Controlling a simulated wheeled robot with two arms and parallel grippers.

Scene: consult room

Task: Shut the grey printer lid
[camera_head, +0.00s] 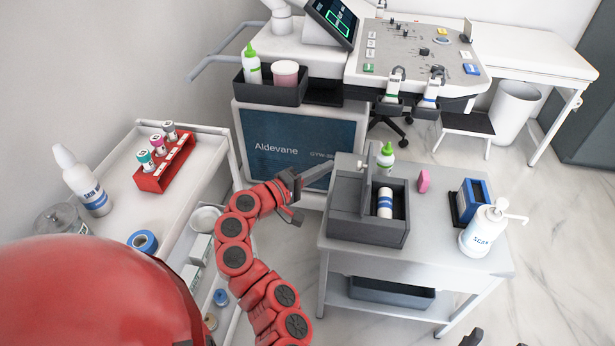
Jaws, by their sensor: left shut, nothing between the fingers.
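The grey printer (368,232) stands on the small grey cart in the middle right. Its lid (367,188) stands up steeply, and the compartment to its right is open. A white roll with a blue band (385,203) lies inside. My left gripper (326,172) is shut and empty, just left of the printer at about the height of its top. Whether its tip touches the printer I cannot tell. Two dark tips at the bottom edge look like my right gripper (488,341), mostly cut off by the frame.
On the cart (440,256), a green-capped bottle (386,157), pink block (424,181), blue holder (470,198) and pump bottle (483,230) stand close to the printer. The ultrasound machine (292,145) is behind. A white trolley (120,205) with a red tube rack (166,163) is left.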

